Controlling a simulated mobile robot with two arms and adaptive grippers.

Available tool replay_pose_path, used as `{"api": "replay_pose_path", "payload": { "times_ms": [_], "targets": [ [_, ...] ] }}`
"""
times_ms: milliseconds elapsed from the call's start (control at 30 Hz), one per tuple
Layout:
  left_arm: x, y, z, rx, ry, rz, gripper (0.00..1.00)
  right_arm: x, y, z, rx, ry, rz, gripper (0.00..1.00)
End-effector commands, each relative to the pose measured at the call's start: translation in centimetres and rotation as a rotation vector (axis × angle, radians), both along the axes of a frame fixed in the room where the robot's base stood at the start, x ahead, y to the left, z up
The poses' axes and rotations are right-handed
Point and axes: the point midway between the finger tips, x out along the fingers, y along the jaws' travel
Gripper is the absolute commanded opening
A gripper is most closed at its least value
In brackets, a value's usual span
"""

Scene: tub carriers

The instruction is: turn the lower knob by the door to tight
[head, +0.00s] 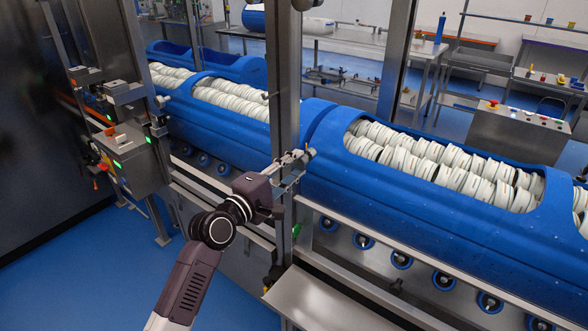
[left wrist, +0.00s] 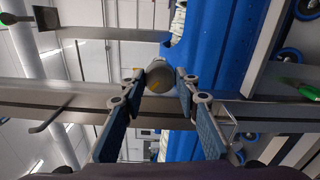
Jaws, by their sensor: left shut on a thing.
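My left gripper (head: 297,163) reaches to the steel upright post (head: 284,90) by the blue tub carriers. In the left wrist view my left gripper (left wrist: 160,78) has its two fingers on either side of a round grey knob (left wrist: 158,70), shut on it. The knob has a yellowish mark on its face. In the head view the knob is mostly hidden by the gripper, and I cannot tell its turn angle. Whether it is the lower of the knobs I cannot tell from these views. My right gripper is not in view.
Blue tub carriers (head: 330,135) full of white round pieces stand behind the post on a roller line. A grey control box (head: 130,158) with green lights stands at left. A steel shelf (head: 320,305) juts out below my arm. Blue floor (head: 60,260) is clear at lower left.

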Motion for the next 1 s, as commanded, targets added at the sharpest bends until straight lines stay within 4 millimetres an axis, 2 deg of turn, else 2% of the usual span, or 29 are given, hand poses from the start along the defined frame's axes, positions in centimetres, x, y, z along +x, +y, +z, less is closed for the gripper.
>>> {"api": "replay_pose_path", "payload": {
  "times_ms": [600,1000],
  "targets": [
    [0.0,0.0,-0.3,0.472,-0.338,-0.001,0.05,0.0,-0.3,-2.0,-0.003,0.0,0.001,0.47],
    [0.0,0.0,-0.3,0.683,-0.491,-0.002,0.05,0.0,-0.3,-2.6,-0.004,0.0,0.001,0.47]
  ]
}}
